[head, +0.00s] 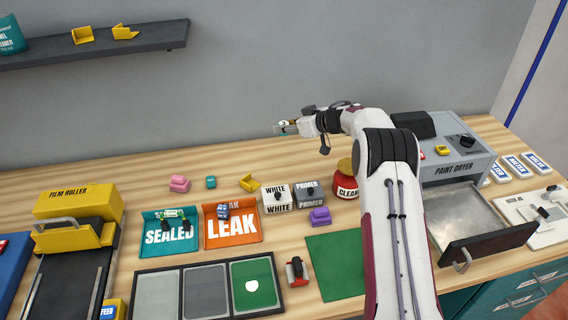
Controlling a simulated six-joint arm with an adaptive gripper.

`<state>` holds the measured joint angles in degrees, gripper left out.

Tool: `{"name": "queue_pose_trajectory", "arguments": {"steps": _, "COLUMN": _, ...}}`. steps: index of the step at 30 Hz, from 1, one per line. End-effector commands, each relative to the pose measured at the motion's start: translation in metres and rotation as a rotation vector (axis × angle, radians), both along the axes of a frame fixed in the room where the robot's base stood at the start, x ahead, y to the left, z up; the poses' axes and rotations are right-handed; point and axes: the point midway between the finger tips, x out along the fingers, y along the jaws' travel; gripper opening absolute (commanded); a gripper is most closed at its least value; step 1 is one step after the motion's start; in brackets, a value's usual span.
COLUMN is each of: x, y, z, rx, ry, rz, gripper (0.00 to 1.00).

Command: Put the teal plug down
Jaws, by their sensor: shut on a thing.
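My gripper (283,128) is raised above the back of the bench, pointing left, well clear of the surface. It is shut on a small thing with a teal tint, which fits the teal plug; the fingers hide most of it. A pale and yellow spot with a dark mark shows at the fingertips. A separate small teal piece (211,182) stands on the bench, between a pink piece (179,183) and a yellow bracket (249,183).
The SEALED tray (152,243) and LEAK tray (246,238) each hold a small item. WHITE (277,206) and PRIMER (308,200) blocks, a purple piece (319,217) and a red CLEAN container (346,192) stand nearby. A green mat (335,265) is bare. The paint dryer's drawer (488,243) is open.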

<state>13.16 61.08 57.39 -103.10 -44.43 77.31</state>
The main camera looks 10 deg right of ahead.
Motion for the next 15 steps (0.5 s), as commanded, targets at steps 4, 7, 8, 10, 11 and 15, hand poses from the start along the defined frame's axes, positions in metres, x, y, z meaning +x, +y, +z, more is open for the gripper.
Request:
{"name": "queue_pose_trajectory", "arguments": {"steps": 4, "x": 0.0002, "y": 0.0002, "z": 0.0009, "rx": -0.001, "ry": -0.002, "rz": -0.006, "gripper": 0.01}}
{"name": "queue_pose_trajectory", "arguments": {"steps": 7, "x": 0.0002, "y": 0.0002, "z": 0.0009, "rx": 0.0, "ry": -0.001, "rz": -0.006, "gripper": 0.01}}
{"name": "queue_pose_trajectory", "arguments": {"steps": 8, "x": 0.0002, "y": 0.0003, "z": 0.0007, "rx": 0.0, "ry": -0.001, "rz": -0.006, "gripper": 0.01}}
{"name": "queue_pose_trajectory", "arguments": {"steps": 10, "x": 0.0002, "y": 0.0003, "z": 0.0008, "rx": 0.0, "ry": -0.001, "rz": -0.006, "gripper": 0.01}}
{"name": "queue_pose_trajectory", "arguments": {"steps": 11, "x": 0.0002, "y": 0.0003, "z": 0.0007, "rx": 0.0, "ry": -0.001, "rz": -0.006, "gripper": 0.01}}
{"name": "queue_pose_trajectory", "arguments": {"steps": 15, "x": 0.0001, "y": 0.0003, "z": -0.0038, "rx": 0.0, "ry": 0.0, "rz": -0.006, "gripper": 0.01}}
